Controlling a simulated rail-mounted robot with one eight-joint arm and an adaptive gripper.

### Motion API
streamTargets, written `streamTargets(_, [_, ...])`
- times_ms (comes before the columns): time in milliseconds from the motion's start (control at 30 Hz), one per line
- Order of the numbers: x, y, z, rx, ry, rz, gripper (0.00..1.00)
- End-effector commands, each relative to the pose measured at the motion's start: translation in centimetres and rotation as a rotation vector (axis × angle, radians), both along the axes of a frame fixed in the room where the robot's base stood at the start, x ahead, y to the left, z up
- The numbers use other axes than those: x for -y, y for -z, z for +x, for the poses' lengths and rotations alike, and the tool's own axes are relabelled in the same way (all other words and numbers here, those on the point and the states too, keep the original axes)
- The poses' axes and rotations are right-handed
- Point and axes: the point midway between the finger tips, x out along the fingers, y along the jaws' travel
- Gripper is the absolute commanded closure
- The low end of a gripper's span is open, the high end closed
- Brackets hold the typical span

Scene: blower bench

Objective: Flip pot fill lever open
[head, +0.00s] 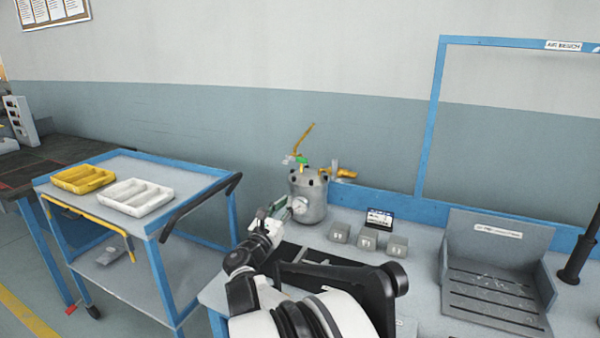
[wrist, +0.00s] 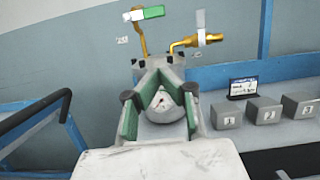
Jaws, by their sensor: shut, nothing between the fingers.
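A second brass fitting (wrist: 188,43) with a pale handle points right; neither is labelled readably as the fill lever. My gripper (head: 283,204) is shut and empty in front of the pot, below the levers.
Several small numbered grey blocks (head: 368,240) and a small screen (head: 379,217) stand right of the pot. A slotted grey tray (head: 497,280) is further right. At left is a blue cart (head: 110,245) with yellow and white trays and a black handle near my arm.

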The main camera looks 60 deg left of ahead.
Motion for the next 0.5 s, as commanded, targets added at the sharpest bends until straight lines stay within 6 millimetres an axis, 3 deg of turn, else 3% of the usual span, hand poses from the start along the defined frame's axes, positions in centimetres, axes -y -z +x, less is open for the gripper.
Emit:
streamTargets(233, [-0.7,-0.3,1.1,0.000,0.002,0.000,1.00])
streamTargets(500, [-3.6,-1.4,4.6,-0.001,0.003,0.000,1.00])
